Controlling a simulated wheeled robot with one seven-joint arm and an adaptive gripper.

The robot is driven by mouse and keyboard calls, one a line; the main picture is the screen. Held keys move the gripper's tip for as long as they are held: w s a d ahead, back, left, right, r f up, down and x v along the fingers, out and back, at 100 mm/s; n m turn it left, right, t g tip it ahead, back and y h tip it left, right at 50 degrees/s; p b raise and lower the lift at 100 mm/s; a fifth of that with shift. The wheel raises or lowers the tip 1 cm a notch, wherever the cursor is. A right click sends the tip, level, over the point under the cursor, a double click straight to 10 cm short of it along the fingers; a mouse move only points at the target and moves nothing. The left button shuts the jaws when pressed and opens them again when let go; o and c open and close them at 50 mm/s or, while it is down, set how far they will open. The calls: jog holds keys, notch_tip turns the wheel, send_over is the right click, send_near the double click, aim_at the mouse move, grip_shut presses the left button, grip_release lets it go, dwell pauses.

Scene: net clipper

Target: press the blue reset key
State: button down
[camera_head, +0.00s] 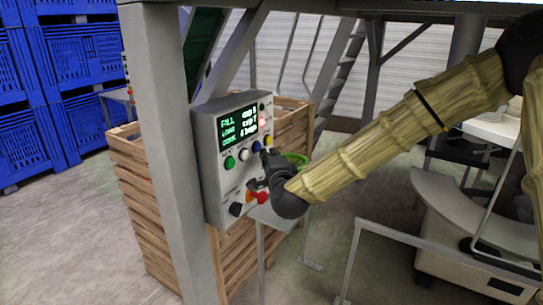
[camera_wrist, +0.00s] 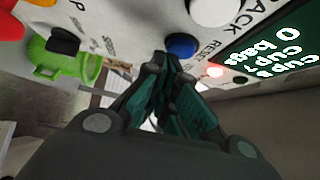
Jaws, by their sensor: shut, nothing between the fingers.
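The blue reset key (camera_head: 256,146) is a round button on the front of the grey control box, in a row below the screen. In the wrist view the blue key (camera_wrist: 181,46) shows just beyond my fingertips, with the word RESET printed beside it. My gripper (camera_head: 267,156) is at the panel face, its fingers together and empty. In the wrist view my gripper (camera_wrist: 168,62) points at the panel, its tips at the edge of the blue key and covering a little of it. I cannot tell whether they touch.
A red knob (camera_head: 262,198) is lower. A grey post (camera_head: 168,150) stands left of the box.

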jog(key=shift+w+a+r+b, duration=0.1)
jog(key=shift+w+a+b, duration=0.3)
jog(key=shift+a+b, duration=0.3)
jog(key=shift+d, duration=0.15)
jog(key=s+d+b, duration=0.4)
jog(key=s+d, duration=0.1)
jog(key=s, duration=0.7)
jog(key=shift+s, duration=0.15)
